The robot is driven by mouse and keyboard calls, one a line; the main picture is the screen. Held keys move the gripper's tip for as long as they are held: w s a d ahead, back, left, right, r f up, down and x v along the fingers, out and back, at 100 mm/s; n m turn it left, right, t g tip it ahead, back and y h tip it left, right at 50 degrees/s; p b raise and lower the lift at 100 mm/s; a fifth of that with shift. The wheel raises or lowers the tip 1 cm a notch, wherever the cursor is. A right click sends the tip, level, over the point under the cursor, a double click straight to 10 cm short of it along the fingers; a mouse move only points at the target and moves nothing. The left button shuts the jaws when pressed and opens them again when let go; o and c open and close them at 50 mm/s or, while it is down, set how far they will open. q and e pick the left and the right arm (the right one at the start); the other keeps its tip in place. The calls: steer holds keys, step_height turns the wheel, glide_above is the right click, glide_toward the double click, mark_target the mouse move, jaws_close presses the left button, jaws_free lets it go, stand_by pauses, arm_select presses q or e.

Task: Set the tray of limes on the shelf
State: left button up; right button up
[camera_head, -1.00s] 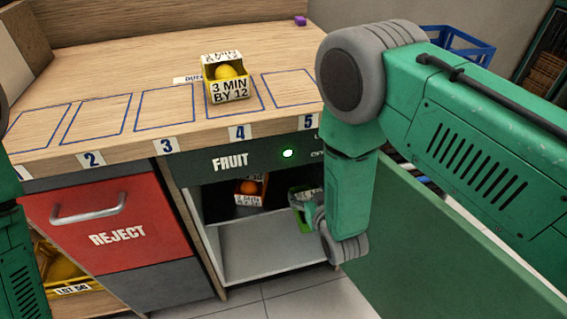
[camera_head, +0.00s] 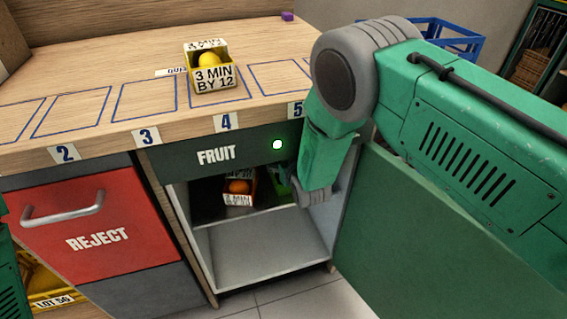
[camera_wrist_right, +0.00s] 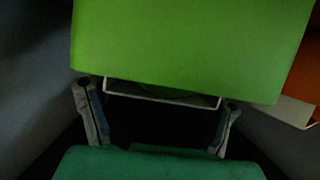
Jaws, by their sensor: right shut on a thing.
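My right gripper (camera_head: 284,180) is inside the open cabinet under the FRUIT label, partly hidden by its own wrist. It is shut on the green tray of limes (camera_head: 283,188), of which only a small part shows in the head view. In the right wrist view the green tray (camera_wrist_right: 190,45) fills the top, between and beyond the fingers (camera_wrist_right: 158,97); the limes cannot be made out clearly. The cabinet's shelf (camera_head: 212,218) holds a tray with an orange (camera_head: 238,188), left of the green tray. Whether the green tray touches the shelf cannot be told. My left gripper is out of view.
The cabinet door (camera_head: 420,240) stands open at the right. A lemon tray (camera_head: 212,75) stands on the counter by marker 4. The red REJECT drawer (camera_head: 95,225) is at the left. The orange tray's edge (camera_wrist_right: 304,75) shows in the wrist view.

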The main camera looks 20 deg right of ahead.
steer(key=o, duration=1.5)
steer(key=shift+s+r, duration=0.2)
steer(key=shift+s, duration=0.1)
steer(key=p+v, duration=0.4)
steer(key=v, duration=0.7)
steer(key=s+d+f+g, duration=0.3)
steer(key=s+f, duration=0.1)
steer(key=s, duration=0.5)
steer(key=s+d+f+g, duration=0.4)
steer(key=s+f, duration=0.1)
steer(key=s, duration=0.3)
steer(key=s+g, duration=0.2)
steer(key=s, duration=0.4)
steer(key=s+d+g, duration=0.1)
steer(key=s+g, duration=0.1)
steer(key=s, duration=0.4)
steer(key=s+d+g, duration=0.1)
steer(key=s, duration=0.5)
steer(key=shift+s+d+f+g, duration=0.1)
steer(key=shift+s+d+g, duration=0.1)
steer(key=shift+s+g, duration=0.2)
